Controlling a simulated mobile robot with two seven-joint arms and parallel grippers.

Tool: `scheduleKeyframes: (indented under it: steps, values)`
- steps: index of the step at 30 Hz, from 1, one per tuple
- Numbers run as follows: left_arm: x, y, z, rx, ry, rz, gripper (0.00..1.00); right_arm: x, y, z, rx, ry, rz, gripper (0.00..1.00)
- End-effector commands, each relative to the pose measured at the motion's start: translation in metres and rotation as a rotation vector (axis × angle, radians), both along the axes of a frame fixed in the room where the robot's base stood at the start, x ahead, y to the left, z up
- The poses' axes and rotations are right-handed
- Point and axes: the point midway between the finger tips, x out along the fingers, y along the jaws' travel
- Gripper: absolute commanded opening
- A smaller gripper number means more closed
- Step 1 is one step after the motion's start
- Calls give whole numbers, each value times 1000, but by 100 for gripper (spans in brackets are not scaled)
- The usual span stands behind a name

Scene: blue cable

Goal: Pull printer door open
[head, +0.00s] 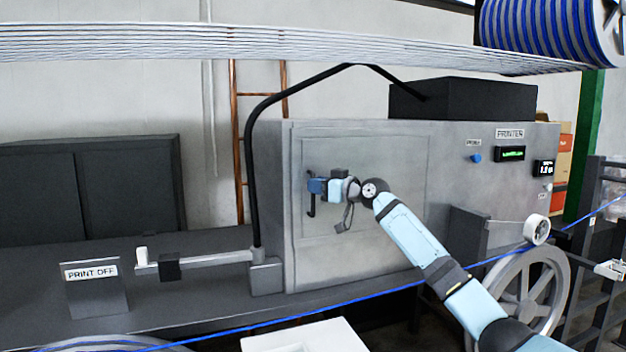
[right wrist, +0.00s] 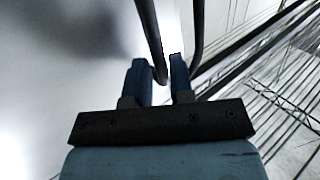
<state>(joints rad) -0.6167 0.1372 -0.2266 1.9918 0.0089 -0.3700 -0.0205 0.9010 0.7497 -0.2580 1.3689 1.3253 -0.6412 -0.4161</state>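The grey printer (head: 480,180) stands on a dark bench. Its front door (head: 370,165) is a framed panel that looks flush with the printer's face. A dark vertical handle (head: 311,207) is on the door's left side. My right gripper (head: 317,186) is at this handle, its arm reaching in from the lower right. In the right wrist view, the dark handle bar (right wrist: 150,40) runs down between the two blue fingers (right wrist: 160,75), which sit close together around it. Part of the handle is hidden by the gripper. My left gripper is not in view.
A black bent pole (head: 250,170) rises left of the door from a grey block on the bench. A "PRINT OFF" sign (head: 92,274) stands at the left. A blue cable (head: 370,293) crosses in front, and a grey wheel (head: 528,285) stands at the right.

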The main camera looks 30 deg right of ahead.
Motion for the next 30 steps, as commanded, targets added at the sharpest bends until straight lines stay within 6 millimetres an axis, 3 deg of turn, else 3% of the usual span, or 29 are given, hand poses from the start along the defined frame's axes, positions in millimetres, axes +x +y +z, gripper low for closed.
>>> scheduleKeyframes:
  steps: [6, 14, 18, 26, 30]
  values:
    - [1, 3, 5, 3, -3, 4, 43, 15, 6, 0, 0, 1, 0, 21]
    - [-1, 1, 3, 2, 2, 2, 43, 16, 6, -1, 0, 1, 0, 21]
    - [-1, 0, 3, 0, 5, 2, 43, 16, 6, -1, 0, 1, 0, 0]
    - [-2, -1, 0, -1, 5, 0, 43, 13, 6, -2, 0, 1, 6, 0]
    - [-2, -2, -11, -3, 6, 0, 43, -1, 8, -5, -2, -1, 36, 0]
